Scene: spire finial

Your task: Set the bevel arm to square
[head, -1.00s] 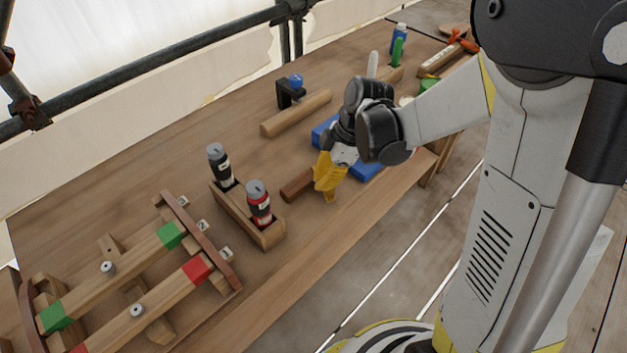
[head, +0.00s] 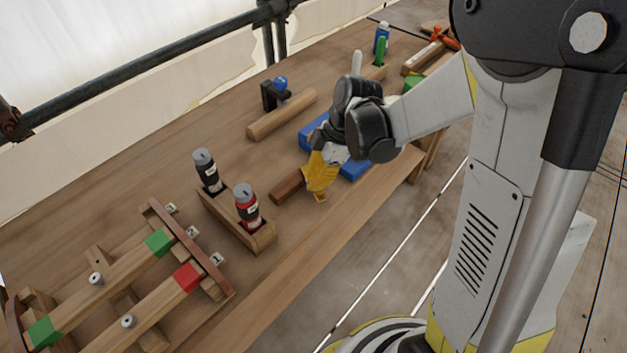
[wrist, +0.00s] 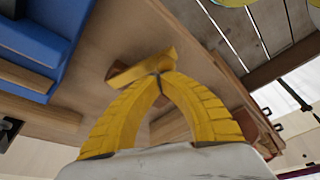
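A reddish-brown wooden stock (head: 287,188), seemingly the bevel's, lies on the bench left of my gripper (head: 320,192) in the head view. In the wrist view my gripper's yellow fingers (wrist: 160,76) arch inward and their tips meet. A short yellow or brass-coloured bar (wrist: 140,69), probably the bevel arm, lies across just beyond the tips. It seems to touch them, but I see no clear grip on it. Parts of the brown stock show behind the fingers. The bar's angle to the stock is hard to tell, as the fingers hide the joint.
A wooden holder (head: 222,220) with a black and a red bottle stands left of the stock. A blue tray (head: 355,170) lies behind my gripper. A wooden roller (head: 282,115) lies farther back. A clamped frame (head: 110,280) fills the near left. The bench's front edge is close.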

